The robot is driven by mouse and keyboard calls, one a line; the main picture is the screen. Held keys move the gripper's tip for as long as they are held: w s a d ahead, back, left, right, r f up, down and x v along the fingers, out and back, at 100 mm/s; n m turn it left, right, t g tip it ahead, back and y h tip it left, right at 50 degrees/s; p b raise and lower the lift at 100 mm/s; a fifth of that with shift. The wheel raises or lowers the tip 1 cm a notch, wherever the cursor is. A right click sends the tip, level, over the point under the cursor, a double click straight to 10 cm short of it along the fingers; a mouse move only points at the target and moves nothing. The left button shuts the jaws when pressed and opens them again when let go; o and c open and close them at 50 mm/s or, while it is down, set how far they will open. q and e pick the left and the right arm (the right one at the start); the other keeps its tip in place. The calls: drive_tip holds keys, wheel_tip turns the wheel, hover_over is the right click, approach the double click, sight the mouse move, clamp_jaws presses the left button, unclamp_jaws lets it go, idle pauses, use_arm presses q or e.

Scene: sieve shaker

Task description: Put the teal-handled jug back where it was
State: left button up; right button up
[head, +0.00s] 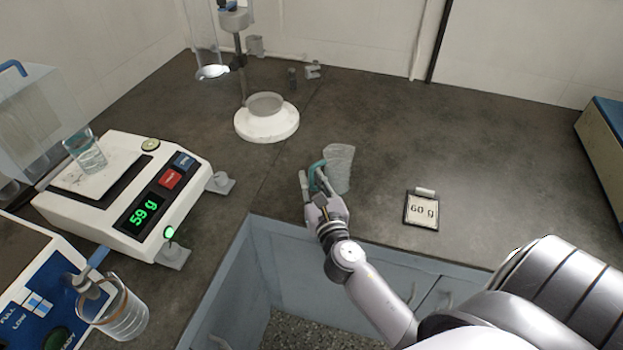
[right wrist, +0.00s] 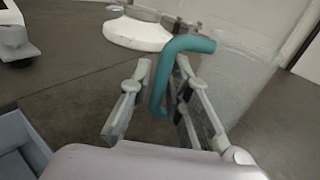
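The teal-handled jug (head: 340,168) is clear and stands upright on the dark counter, near the counter's front edge. Its teal handle (head: 318,176) faces left. My right gripper (head: 309,186) is at the handle. In the right wrist view the handle (right wrist: 158,85) passes between the two fingers (right wrist: 160,100). The fingers are apart, with a visible gap between the left finger and the handle. The jug's clear wall (right wrist: 240,85) shows on the right there. I cannot make out my left gripper in either view.
A white balance (head: 110,200) reads 59 g, with a glass (head: 87,155) on it. A white round stand base (head: 266,123) is behind the teal-handled jug. A 60 g card (head: 422,210) lies to its right.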

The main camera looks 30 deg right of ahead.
drive_tip(key=shift+o, duration=1)
drive_tip(key=shift+r, duration=0.3)
drive_tip(key=b+v, duration=0.3)
drive_tip(key=v, duration=0.9)
drive_tip(key=shift+f, duration=0.15)
